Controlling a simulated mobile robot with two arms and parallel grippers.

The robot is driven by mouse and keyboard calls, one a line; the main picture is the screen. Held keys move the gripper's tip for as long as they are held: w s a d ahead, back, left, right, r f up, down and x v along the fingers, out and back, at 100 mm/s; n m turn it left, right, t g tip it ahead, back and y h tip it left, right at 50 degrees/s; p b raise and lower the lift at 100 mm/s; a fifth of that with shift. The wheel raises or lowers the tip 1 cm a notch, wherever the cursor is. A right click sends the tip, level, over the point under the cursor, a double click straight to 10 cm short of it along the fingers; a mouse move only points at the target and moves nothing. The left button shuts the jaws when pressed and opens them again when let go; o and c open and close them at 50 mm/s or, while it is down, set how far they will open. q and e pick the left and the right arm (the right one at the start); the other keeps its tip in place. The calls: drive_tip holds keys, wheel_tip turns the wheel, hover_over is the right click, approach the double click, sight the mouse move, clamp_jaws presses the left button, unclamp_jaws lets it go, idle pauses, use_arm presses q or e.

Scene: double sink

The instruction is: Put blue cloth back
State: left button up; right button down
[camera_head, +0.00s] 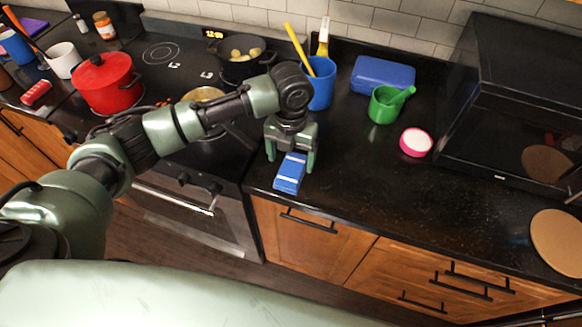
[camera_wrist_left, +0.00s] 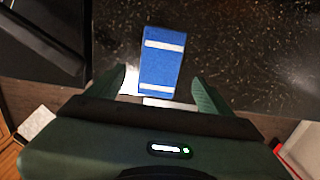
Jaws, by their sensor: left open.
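The blue cloth (camera_head: 290,173) is a folded blue block with white stripes. It lies on the black countertop near the front edge, just right of the stove. My left gripper (camera_head: 290,163) is above it, pointing down, with its fingers apart on either side of the cloth's far end. In the left wrist view the cloth (camera_wrist_left: 162,62) lies between and ahead of the two open fingertips (camera_wrist_left: 160,82). I cannot tell whether the fingers touch it. My right gripper is not in view.
Behind the gripper stand a blue cup (camera_head: 320,84) with utensils, a blue box (camera_head: 384,74) and a green cup (camera_head: 385,104). A pink-rimmed round item (camera_head: 416,142) lies to the right. A red pot (camera_head: 106,84) is on the left.

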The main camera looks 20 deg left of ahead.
sight(291, 171)
use_arm(q)
wheel_tip(291, 171, up, 8)
drive_tip(key=b, duration=0.1)
drive_tip(key=shift+f, duration=0.2)
idle(0.3)
